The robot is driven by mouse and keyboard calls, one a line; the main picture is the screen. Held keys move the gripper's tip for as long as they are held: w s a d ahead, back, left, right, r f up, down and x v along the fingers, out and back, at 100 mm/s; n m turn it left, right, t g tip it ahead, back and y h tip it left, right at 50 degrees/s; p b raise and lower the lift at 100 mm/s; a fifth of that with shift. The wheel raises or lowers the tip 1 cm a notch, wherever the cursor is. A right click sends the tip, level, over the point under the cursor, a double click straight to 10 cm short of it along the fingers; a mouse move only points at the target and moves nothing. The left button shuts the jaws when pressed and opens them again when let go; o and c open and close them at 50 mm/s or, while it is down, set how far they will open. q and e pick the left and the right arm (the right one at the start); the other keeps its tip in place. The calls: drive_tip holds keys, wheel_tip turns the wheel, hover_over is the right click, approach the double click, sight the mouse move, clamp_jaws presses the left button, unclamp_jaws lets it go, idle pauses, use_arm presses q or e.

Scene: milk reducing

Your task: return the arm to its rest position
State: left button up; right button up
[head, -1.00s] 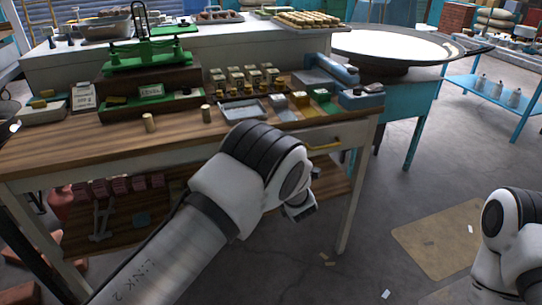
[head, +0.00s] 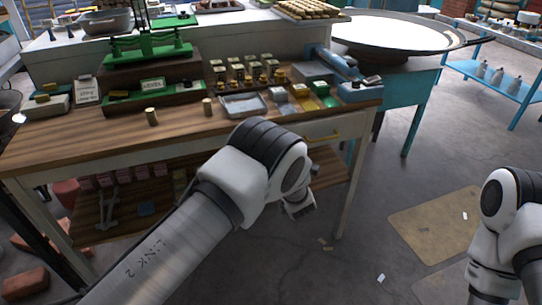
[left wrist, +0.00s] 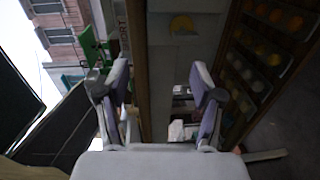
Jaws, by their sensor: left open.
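My left arm reaches in from the lower left in the head view, bent in front of the wooden workbench (head: 60,135). My left gripper (head: 300,208) hangs below the elbow, in front of the bench's drawer side and partly hidden by the arm. In the left wrist view the left gripper (left wrist: 158,105) shows two fingers spread apart with nothing between them. My right arm shows at the right edge of the head view, hanging over the floor; its gripper is out of the frame.
A drawer with a yellow handle (head: 322,137) faces the arm. A large round pan (head: 400,35) stands behind.

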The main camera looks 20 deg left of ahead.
use_arm(q)
drive_tip(key=s+a+f+m+g+h, duration=0.2)
drive_tip(key=s+a+f+m+g, duration=0.35)
drive_tip(key=s+a+f, duration=0.9)
drive_tip(key=s+d+f+m+g+h, duration=0.15)
drive_tip(key=s+f+m, duration=0.25)
drive_tip(key=s, duration=0.4)
drive_tip(key=s+d+f+m+g+h, duration=0.1)
drive_tip(key=s+f+m+g+h, duration=0.15)
drive_tip(key=s, duration=0.45)
drive_tip(key=s+d+m+g+h, duration=0.2)
drive_tip(key=s+m, duration=0.4)
drive_tip(key=s, duration=0.3)
drive_tip(key=s+d+m+g+h, duration=0.1)
drive_tip(key=s+d+m+g, duration=0.2)
drive_tip(key=s+m, duration=0.3)
drive_tip(key=s, duration=0.3)
drive_tip(key=shift+s+d+f+h, duration=0.2)
drive_tip(key=shift+s+d+h, duration=0.05)
drive_tip(key=shift+d+h, duration=0.15)
drive_tip(key=shift+a, duration=0.1)
